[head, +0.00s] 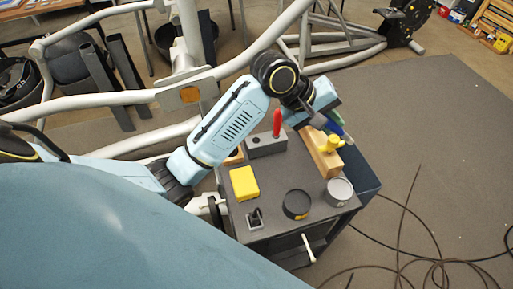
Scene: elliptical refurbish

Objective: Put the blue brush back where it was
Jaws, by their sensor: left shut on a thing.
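My left arm reaches from the left over the dark cart top (272,205). My left gripper (319,121) is at the cart's far right corner, shut on the blue brush (336,119). Only part of the brush shows beside the fingers; the rest is hidden. The gripper is above the far end of a wooden block (318,154), which has a yellow-handled tool (331,143) at its right side. I cannot tell whether the brush touches the block. A small green and white piece (347,138) shows just below the brush. My right gripper is not in view.
On the cart are a grey holder (266,146) with a red-handled tool (277,122), a yellow box (244,183), a black round container (297,204), a grey tin (339,191) and a small switch box (255,218). A pale tubular frame (120,98) stands behind. Cables (402,228) lie on the right floor.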

